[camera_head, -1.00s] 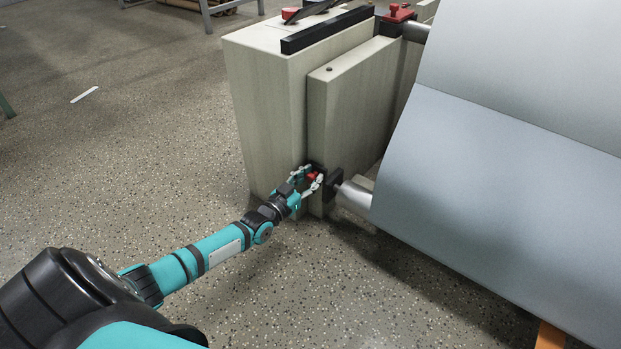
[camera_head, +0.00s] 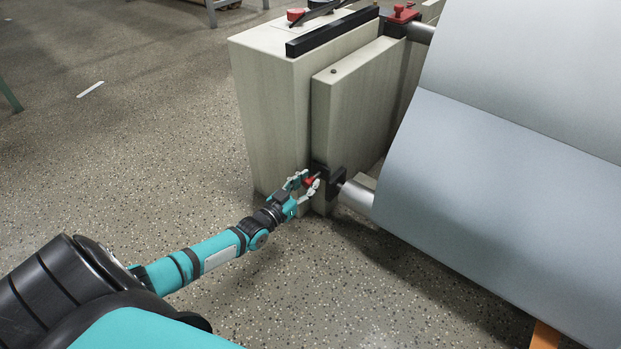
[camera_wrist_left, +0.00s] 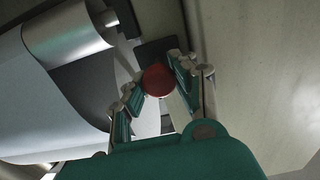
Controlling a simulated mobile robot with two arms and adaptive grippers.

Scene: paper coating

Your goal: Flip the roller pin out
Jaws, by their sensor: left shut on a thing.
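The red roller pin (camera_head: 311,181) sits at a black bracket (camera_head: 336,183) low on the front corner of the beige machine housing. My left gripper (camera_head: 308,182) is at the pin, its fingers on both sides of it. In the left wrist view the pin's round red end (camera_wrist_left: 158,80) shows between the fingertips, and the left gripper (camera_wrist_left: 156,84) is shut on it. The bracket partly hides behind the fingers. A metal roller shaft (camera_head: 357,196) comes out of the bracket toward the right. My right gripper is not in view.
The beige housing (camera_head: 270,110) stands just behind the gripper. A large grey paper roll (camera_head: 500,180) fills the right side. Another red-topped clamp (camera_head: 403,14) sits higher at the back.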

